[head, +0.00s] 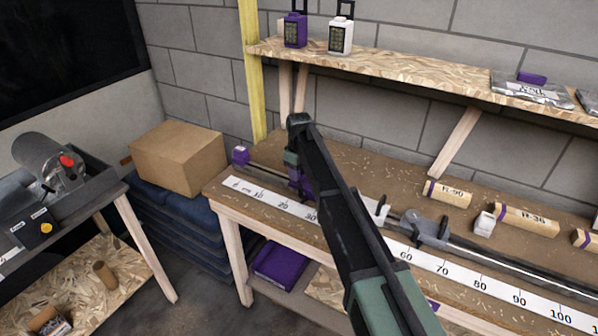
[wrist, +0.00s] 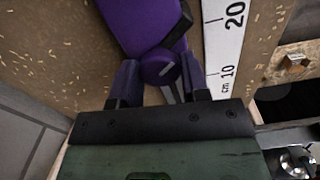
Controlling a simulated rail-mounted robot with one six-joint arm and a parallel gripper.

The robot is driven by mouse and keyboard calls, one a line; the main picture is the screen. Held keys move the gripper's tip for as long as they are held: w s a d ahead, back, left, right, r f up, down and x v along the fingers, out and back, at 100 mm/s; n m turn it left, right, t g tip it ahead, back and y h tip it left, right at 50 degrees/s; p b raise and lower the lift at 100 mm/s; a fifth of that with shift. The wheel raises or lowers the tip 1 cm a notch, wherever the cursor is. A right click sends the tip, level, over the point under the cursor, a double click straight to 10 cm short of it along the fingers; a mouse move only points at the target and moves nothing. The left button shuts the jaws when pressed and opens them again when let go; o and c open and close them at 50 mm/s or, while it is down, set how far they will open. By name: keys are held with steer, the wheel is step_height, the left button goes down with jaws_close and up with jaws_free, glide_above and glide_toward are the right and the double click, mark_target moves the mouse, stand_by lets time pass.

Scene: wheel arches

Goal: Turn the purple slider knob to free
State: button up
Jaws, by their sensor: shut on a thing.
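The purple slider (head: 302,184) sits on the rail behind the white ruler, partly hidden by my arm in the head view. In the wrist view, its purple body (wrist: 145,25) fills the top middle. Its round purple knob (wrist: 158,66) has a short pale line on its face, tilted up to the right. My gripper (wrist: 160,80) has one dark finger on each side of the knob and is shut on it. A grey bar shows just below the knob between the fingers. The lock's setting cannot be read from these views.
The white ruler (head: 455,268) runs along the bench front. A purple end block (head: 240,155) stands at the rail's left end. A white piece (head: 382,210) and grey clamp (head: 428,228) are on the rail to the right. A shelf (head: 400,72) hangs above the bench.

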steer(key=m, duration=0.3)
steer(key=shift+m, duration=2.3)
steer(key=o, duration=0.9)
